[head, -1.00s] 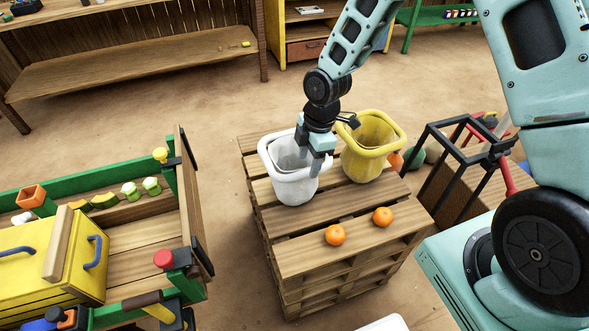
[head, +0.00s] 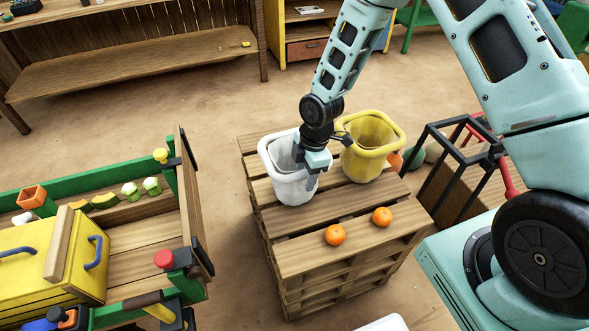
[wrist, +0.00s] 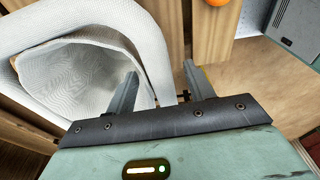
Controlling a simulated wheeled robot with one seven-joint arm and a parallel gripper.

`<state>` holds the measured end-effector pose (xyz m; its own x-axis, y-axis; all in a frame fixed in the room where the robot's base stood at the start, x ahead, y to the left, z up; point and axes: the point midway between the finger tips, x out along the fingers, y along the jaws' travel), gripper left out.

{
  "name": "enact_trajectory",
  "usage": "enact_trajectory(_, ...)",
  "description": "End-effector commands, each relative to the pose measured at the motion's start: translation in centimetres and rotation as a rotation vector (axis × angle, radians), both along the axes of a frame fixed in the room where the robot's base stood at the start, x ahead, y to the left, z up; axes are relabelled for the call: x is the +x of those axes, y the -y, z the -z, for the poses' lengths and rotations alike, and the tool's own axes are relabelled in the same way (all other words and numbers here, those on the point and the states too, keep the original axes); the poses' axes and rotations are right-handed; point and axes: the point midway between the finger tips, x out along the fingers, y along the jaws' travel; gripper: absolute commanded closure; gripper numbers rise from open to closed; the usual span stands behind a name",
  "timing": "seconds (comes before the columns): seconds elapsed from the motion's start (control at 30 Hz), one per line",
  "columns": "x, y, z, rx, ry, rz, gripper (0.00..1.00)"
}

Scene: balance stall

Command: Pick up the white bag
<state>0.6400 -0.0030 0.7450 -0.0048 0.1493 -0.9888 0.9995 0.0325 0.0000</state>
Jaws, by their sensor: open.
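The white bag (head: 290,185) stands upright and open-topped on the wooden pallet stack (head: 345,215). Its thick rolled rim and hollow inside fill the left of the wrist view (wrist: 165,55). My gripper (head: 310,172) is at the bag's right rim, pointing down. In the wrist view my gripper (wrist: 162,88) is open, with one finger inside the bag's mouth and the other outside its wall. The rim lies between the fingers. Whether either finger touches the bag, I cannot tell.
A yellow bag (head: 365,160) stands close behind and right of the white bag. Two oranges (head: 336,235) (head: 382,217) lie on the pallet's front boards. A black frame (head: 455,160) stands to the right. A wooden cart (head: 140,245) stands left, with open floor between.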

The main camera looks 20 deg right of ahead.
Motion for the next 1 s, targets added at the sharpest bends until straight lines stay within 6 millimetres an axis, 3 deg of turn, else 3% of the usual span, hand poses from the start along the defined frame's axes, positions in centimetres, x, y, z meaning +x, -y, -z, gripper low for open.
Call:
enact_trajectory(0.47, 0.01, 0.0, 0.34, 0.0, 0.0, 0.0, 0.47)
enact_trajectory(0.67, 0.0, 0.0, 0.34, 0.0, 0.0, 0.0, 0.97)
enact_trajectory(1.0, 0.02, 0.0, -0.17, 0.0, 0.001, 0.0, 1.0)
